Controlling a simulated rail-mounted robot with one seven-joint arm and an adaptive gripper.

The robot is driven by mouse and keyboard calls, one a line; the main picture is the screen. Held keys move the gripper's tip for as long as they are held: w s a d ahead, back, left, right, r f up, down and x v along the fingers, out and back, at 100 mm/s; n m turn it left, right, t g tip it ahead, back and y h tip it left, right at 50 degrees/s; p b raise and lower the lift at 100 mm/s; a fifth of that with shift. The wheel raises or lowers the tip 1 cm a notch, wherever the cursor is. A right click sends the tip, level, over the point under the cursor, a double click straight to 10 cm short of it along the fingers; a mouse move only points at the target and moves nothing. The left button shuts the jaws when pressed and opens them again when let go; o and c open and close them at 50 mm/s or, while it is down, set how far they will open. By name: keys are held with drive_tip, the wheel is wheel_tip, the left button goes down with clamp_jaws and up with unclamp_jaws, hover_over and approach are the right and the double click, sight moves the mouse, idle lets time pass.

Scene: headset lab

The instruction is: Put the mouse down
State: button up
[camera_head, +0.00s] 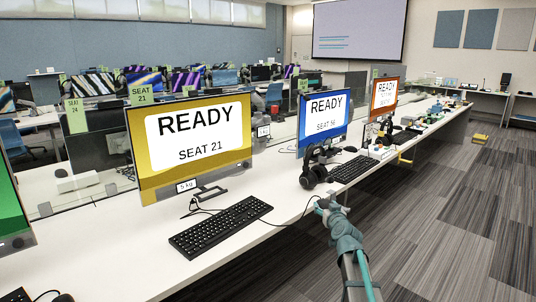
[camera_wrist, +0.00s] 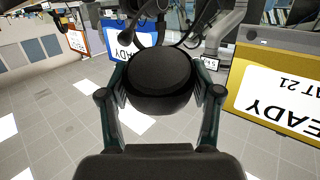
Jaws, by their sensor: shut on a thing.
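My gripper (camera_head: 330,207) is at the front edge of the white desk (camera_head: 278,206), to the right of the black keyboard (camera_head: 220,226) at Seat 21. In the wrist view, my gripper (camera_wrist: 164,92) is shut on a dark rounded thing, which looks like the black mouse (camera_wrist: 160,68), with one finger on each side. In the head view the mouse is mostly hidden by my gripper, and I cannot tell whether it touches the desk. A thin black cable runs from near the monitor stand toward my gripper.
A black headset (camera_head: 312,172) stands just behind my gripper. The yellow Seat 21 monitor (camera_head: 190,147) is at the left and the blue Seat 16 monitor (camera_head: 324,120) behind. Carpeted floor (camera_head: 440,220) lies right of the desk edge.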

drive_tip(key=s+a+r+m+h, duration=0.1)
drive_tip(key=s+a+r, duration=0.15)
drive_tip(key=s, duration=0.45)
drive_tip(key=s+a+r, duration=0.2)
drive_tip(key=s+a, duration=0.1)
drive_tip(key=s, duration=0.4)
wheel_tip(320, 180, up, 13)
drive_tip(key=p, duration=1.3)
drive_tip(key=shift+s+d+r, duration=0.15)
drive_tip(key=shift+d+r, duration=0.05)
drive_tip(key=shift+d, duration=0.15)
drive_tip(key=shift+f, duration=0.15)
